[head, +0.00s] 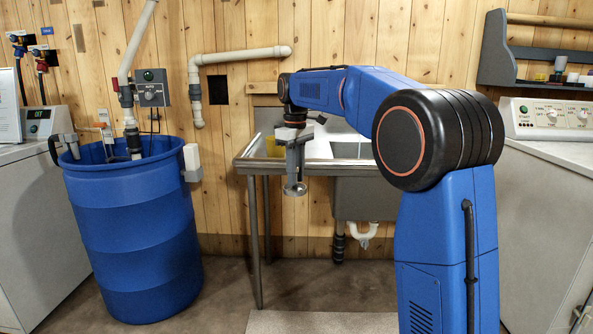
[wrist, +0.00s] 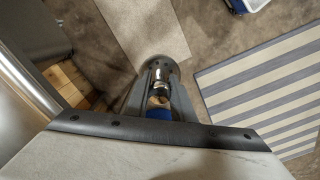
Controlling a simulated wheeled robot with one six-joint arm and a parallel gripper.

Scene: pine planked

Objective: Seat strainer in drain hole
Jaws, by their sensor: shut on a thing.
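My gripper (head: 295,172) is shut on the strainer (head: 294,189), a small metal piece with a round, flared end pointing down. In the head view they hang in front of the sink's drainboard (head: 249,163), left of the basin (head: 372,199). In the wrist view my gripper (wrist: 159,92) points down, and the strainer's round, holed end (wrist: 159,67) shows beyond the fingertips, above the floor. The drain hole is not visible in either view; the basin's inside is hidden by its front wall and my arm.
A blue barrel (head: 133,240) with pipes stands left of the sink. A yellow object (head: 273,147) sits on the drainboard. Washing machines (head: 545,200) flank the scene. A striped rug (wrist: 265,90) and a plain mat (wrist: 150,25) lie on the floor.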

